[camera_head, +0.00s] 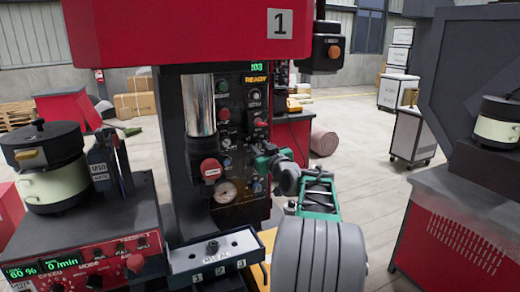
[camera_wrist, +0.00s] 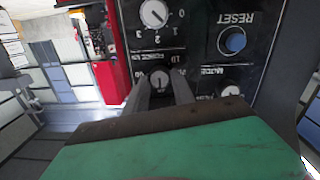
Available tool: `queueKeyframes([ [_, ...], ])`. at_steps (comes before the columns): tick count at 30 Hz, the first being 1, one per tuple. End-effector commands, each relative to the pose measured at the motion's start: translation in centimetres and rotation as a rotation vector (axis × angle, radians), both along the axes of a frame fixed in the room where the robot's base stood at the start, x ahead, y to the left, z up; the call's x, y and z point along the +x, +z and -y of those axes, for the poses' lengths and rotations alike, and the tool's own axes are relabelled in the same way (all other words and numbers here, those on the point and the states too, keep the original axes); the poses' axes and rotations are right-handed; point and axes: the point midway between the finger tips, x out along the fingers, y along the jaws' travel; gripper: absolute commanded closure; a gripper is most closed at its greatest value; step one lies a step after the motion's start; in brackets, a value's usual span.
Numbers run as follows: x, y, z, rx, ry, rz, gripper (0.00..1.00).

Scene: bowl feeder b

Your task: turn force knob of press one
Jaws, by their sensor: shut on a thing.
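Press one (camera_head: 175,38) is the red machine marked "1", with a black control panel (camera_head: 226,130) below its head. My gripper (camera_head: 257,162) reaches the lower right of that panel from the right. In the wrist view, my gripper (camera_wrist: 160,86) is shut, with its two grey fingers on either side of a small round knob (camera_wrist: 160,76) with a light pointer line. The panel text looks upside down there; a small label by the knob seems to read "FORCE". In the head view, the gripper and wrist hide the knob.
A larger dial (camera_wrist: 154,13) and a blue RESET button (camera_wrist: 234,41) are close to my fingers. A red push button (camera_head: 211,170) and a gauge (camera_head: 225,192) are left of the gripper. A numbered fixture block (camera_head: 213,255) stands in front of the press.

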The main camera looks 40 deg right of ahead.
Motion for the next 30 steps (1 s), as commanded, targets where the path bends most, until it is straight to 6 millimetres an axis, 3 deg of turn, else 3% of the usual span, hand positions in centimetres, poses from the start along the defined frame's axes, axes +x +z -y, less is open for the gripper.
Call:
queueKeyframes([
  [14, 0.0, -0.6, 0.0, -0.057, -0.001, -0.015, 1.0],
  [30, 0.0, -1.0, 0.0, -0.446, -0.001, -0.129, 1.0],
])
